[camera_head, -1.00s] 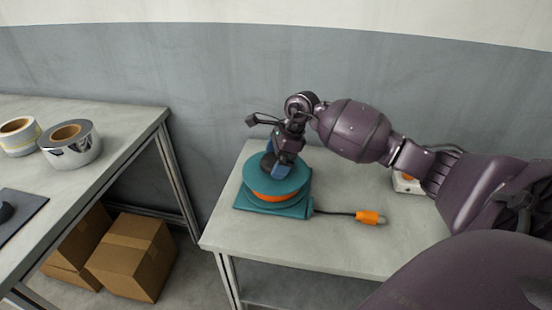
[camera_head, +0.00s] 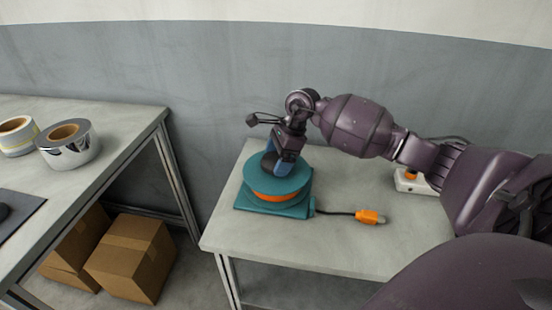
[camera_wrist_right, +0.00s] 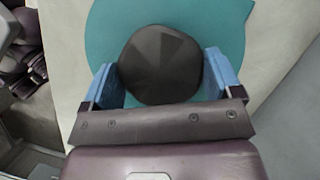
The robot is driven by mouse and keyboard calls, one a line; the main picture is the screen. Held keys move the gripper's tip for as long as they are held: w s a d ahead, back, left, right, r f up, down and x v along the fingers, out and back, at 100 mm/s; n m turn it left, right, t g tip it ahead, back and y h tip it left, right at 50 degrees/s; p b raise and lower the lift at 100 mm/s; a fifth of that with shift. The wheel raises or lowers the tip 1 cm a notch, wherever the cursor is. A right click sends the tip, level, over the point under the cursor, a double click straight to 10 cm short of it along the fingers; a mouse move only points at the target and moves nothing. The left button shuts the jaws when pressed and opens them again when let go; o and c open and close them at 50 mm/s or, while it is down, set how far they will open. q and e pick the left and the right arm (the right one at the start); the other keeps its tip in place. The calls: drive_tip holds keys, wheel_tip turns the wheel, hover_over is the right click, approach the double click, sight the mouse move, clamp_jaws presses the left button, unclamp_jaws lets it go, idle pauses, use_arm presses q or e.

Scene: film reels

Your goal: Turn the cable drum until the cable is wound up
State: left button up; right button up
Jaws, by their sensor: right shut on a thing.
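The teal cable drum (camera_head: 262,180) stands on its base on the right-hand table, with orange cable (camera_head: 277,196) wound between its flanges. A dark cable end runs from the base to an orange plug (camera_head: 370,217) lying on the table. My right gripper (camera_head: 277,167) reaches down onto the drum's top. In the right wrist view its blue fingers stand on both sides of a dark rounded knob (camera_wrist_right: 160,65) on the teal flange (camera_wrist_right: 105,25), and it is shut on this knob. My left gripper is in neither current view.
A white socket block with an orange part (camera_head: 410,180) sits behind my right arm. The right-hand table's front (camera_head: 300,248) is clear. The left-hand table (camera_head: 120,120) holds tape rolls (camera_head: 68,144) and a dark mat; cardboard boxes (camera_head: 130,257) stand below it.

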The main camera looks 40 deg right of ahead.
drive_tip(key=shift+d+f+n+g+b, duration=0.1)
drive_tip(key=shift+f+n+g+b, duration=0.2)
drive_tip(key=shift+n+b, duration=0.35)
drive_tip(key=n+g+b, duration=0.1)
drive_tip(key=n, duration=0.2)
drive_tip(key=shift+w+f+b, duration=0.1)
drive_tip(key=shift+b, duration=0.3)
drive_tip(key=shift+n+g+b, duration=0.6)
drive_tip(key=shift+n+b, duration=0.3)
drive_tip(key=shift+n, duration=0.65)
drive_tip(key=shift+n+g+b, duration=0.3)
drive_tip(key=shift+n+b, duration=0.3)
use_arm(q)
drive_tip(key=shift+m+g, duration=0.3)
wheel_tip(320, 180, down, 5)
drive_tip(key=shift+s+f, duration=0.1)
drive_tip(key=shift+f, duration=0.05)
use_arm(e)
drive_tip(key=shift+r+n, duration=0.3)
drive_tip(key=shift+n, duration=0.2)
use_arm(q)
drive_tip(key=shift+d+b, duration=0.1)
drive_tip(key=shift+b, duration=0.25)
use_arm(e)
drive_tip(key=shift+r, duration=0.1)
drive_tip(key=o, duration=1.1)
